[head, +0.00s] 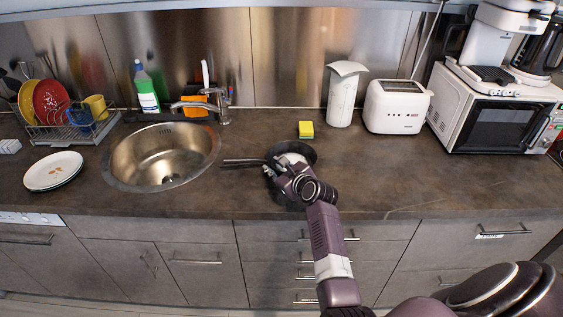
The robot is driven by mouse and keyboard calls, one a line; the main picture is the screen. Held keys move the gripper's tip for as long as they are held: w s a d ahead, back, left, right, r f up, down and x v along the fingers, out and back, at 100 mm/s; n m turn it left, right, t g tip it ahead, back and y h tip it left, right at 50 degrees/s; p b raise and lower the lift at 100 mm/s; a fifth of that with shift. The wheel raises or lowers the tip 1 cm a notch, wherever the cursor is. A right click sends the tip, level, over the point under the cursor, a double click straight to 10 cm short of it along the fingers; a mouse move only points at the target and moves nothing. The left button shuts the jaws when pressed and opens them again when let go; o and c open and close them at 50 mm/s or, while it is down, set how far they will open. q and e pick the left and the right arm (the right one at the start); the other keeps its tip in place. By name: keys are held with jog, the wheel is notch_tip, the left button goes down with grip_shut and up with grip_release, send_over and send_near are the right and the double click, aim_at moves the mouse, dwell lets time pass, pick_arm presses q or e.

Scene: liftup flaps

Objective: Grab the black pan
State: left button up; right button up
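The black pan (306,149) sits on the dark counter, right of the sink, with its dark handle (243,162) pointing left toward the basin. My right gripper (279,169) is over the pan's near left side, close to where the handle meets it. The gripper and wrist hide much of the pan, and whether the fingers touch it cannot be seen. The fingers are too small and covered to tell open from shut. My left gripper is not in view.
A round sink (128,176) with a faucet (222,102) lies left of the pan. A yellow sponge (306,130) is just behind it. A white toaster (397,107) and microwave (470,122) stand right. The counter (390,180) right of the pan is clear.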

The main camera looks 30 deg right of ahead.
grip_shut()
dwell(0.3)
